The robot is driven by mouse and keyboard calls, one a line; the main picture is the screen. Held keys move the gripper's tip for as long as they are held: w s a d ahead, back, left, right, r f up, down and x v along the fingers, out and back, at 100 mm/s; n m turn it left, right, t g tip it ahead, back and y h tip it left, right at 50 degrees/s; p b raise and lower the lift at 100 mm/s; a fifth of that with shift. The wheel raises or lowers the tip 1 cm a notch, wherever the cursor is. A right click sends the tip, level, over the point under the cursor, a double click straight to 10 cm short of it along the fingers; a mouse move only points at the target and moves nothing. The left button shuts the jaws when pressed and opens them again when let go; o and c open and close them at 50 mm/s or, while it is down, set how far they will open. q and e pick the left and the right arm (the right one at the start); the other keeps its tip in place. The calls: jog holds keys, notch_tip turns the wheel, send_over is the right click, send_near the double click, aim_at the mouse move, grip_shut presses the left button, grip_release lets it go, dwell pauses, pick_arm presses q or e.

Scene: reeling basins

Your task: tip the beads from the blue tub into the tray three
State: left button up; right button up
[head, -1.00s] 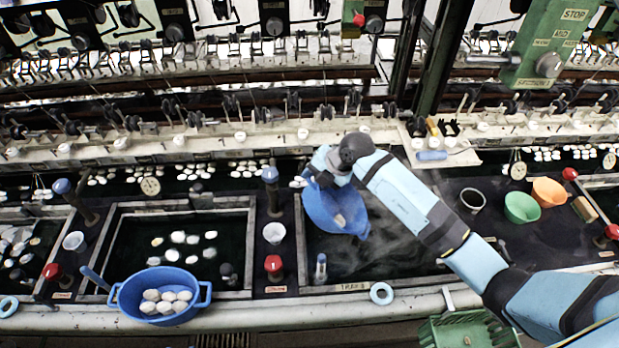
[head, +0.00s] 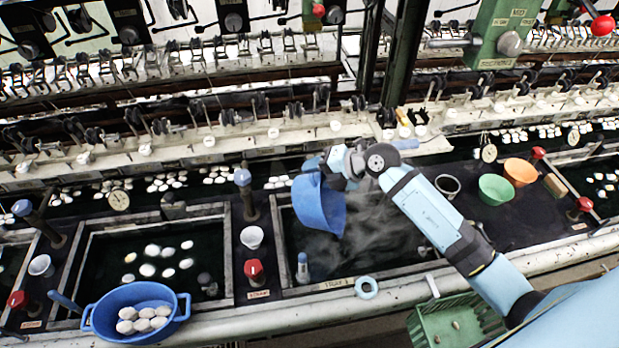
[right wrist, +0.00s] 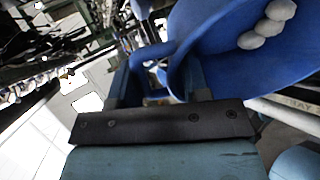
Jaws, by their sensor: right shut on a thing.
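A blue tub (head: 318,205) hangs tilted steeply over tray three (head: 338,285), a dark, steaming basin in a grey frame. My right gripper (head: 335,165) is shut on the tub near its upper edge; the fingers (right wrist: 160,92) show beside the tub's handle in the right wrist view. In that view several white, rounded beads (right wrist: 264,30) lie inside the tub (right wrist: 212,60). The tub's inside is hidden in the head view. I see no beads in tray three's dark water, though the tub and steam cover part of it. My left gripper is out of view.
A second blue tub (head: 105,318) with white pieces stands at the front left. A red-capped knob (head: 254,272), a white cup (head: 251,238) and a blue-topped post (head: 243,178) are left of tray three. Green (head: 495,188) and orange (head: 519,172) bowls stand right. A green crate (head: 425,328) is below.

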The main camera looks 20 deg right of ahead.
jog(key=shift+s+d+t+y+b, duration=0.3)
jog(key=shift+s+d+y+b, duration=0.15)
jog(key=shift+b, duration=0.65)
pick_arm(q)
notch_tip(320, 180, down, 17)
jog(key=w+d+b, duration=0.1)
jog(key=b, duration=1.6)
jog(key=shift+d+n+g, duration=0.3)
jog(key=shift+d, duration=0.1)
pick_arm(e)
jog(key=s+d+r+t+y, duration=0.1)
jog(key=s+d+t+y, duration=0.3)
jog(key=s+d, duration=0.4)
jog(key=shift+d+r+t+y, duration=0.3)
jog(key=shift+d+t+y, duration=0.1)
jog(key=shift+d+y, duration=0.2)
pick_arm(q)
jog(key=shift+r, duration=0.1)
pick_arm(e)
jog(key=shift+s, duration=0.1)
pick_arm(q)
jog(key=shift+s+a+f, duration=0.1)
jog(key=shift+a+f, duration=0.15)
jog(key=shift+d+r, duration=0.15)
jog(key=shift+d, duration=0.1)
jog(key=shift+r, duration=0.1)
